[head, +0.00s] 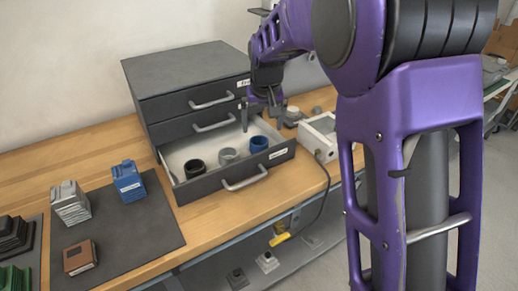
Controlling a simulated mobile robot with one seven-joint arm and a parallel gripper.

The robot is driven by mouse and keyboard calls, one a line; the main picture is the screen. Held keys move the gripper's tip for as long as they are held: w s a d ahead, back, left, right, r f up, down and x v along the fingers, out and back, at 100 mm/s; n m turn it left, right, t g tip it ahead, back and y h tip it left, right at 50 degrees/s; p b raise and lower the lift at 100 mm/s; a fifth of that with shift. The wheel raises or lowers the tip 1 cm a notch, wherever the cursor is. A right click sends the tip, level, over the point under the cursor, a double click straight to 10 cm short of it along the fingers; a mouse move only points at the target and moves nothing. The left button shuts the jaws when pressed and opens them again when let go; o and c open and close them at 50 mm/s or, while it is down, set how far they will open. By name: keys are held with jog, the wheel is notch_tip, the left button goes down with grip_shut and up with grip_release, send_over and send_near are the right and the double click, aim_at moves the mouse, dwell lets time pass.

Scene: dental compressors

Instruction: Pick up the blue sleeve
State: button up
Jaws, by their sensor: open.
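The blue sleeve (259,144) stands at the right end of the open bottom drawer (205,188) of a dark cabinet. A grey sleeve (229,155) and a black sleeve (195,168) stand to its left in the same drawer. My gripper (258,122) is open and points down above the drawer, close over the blue sleeve. The gripper is small in the head view, and I cannot tell whether its fingers touch the sleeve. The blue sleeve's upper rim is visible.
The cabinet's upper drawers (200,92) are shut behind my gripper. A white device (320,133) with a cable stands right of the drawer.

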aim_at(259, 141)
jog(key=x, duration=0.6)
jog(key=b+x, duration=0.1)
jog(key=x, duration=0.1)
jog(key=shift+w+a+f, duration=0.3)
jog(key=shift+a+f, duration=0.05)
jog(key=shift+c, duration=0.3)
jog(key=c, duration=1.4)
